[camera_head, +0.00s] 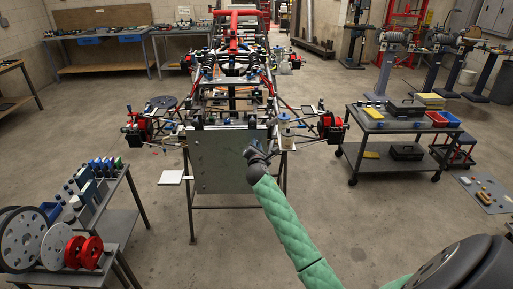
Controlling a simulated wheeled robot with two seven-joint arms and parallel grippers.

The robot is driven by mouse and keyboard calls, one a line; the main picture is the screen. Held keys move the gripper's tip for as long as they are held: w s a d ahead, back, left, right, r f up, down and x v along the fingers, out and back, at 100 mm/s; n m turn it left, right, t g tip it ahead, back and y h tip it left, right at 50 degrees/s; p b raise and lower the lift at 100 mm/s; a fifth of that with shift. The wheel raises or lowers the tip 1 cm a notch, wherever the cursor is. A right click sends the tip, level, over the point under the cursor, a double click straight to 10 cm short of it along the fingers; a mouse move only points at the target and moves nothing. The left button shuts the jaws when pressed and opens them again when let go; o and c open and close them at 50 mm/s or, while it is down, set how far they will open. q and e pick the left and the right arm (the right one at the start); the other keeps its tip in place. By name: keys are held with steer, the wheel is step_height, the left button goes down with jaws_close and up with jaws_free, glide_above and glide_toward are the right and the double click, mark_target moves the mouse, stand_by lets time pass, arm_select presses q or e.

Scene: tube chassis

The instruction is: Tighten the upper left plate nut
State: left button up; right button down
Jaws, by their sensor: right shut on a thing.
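A grey-green plate (222,170) hangs upright at the near end of the tube chassis (236,85). The plate's upper left corner shows to the left of my gripper, but a nut there is too small to make out. My right arm, in a green sleeve, reaches up from the lower right. My right gripper (253,153) is in front of the plate's right part, near its upper right edge. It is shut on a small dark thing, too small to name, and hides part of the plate. I cannot tell whether it touches the plate. My left gripper is out of view.
A cart (374,122) with cases and bins stands at the right. A bench (101,221) with discs and boxes is at the lower left. Red hub assemblies (331,129) stick out on both sides of the chassis. The floor (165,245) between bench and stand is clear.

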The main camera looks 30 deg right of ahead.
arm_select(q)
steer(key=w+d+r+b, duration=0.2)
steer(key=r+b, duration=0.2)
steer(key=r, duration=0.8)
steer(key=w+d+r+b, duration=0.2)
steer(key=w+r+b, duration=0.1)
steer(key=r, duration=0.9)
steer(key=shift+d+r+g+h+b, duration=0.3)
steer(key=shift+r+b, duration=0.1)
steer(key=shift+b, duration=0.05)
arm_select(e)
steer(key=shift+f+m, duration=0.2)
steer(key=shift+m, duration=5.45)
steer(key=shift+f+m, duration=0.15)
steer(key=shift+m, duration=5.5)
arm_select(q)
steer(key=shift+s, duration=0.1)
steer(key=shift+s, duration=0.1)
arm_select(e)
steer(key=c, duration=1.4)
jaws_free()
steer(key=shift+r, duration=0.15)
steer(key=shift+o, duration=0.2)
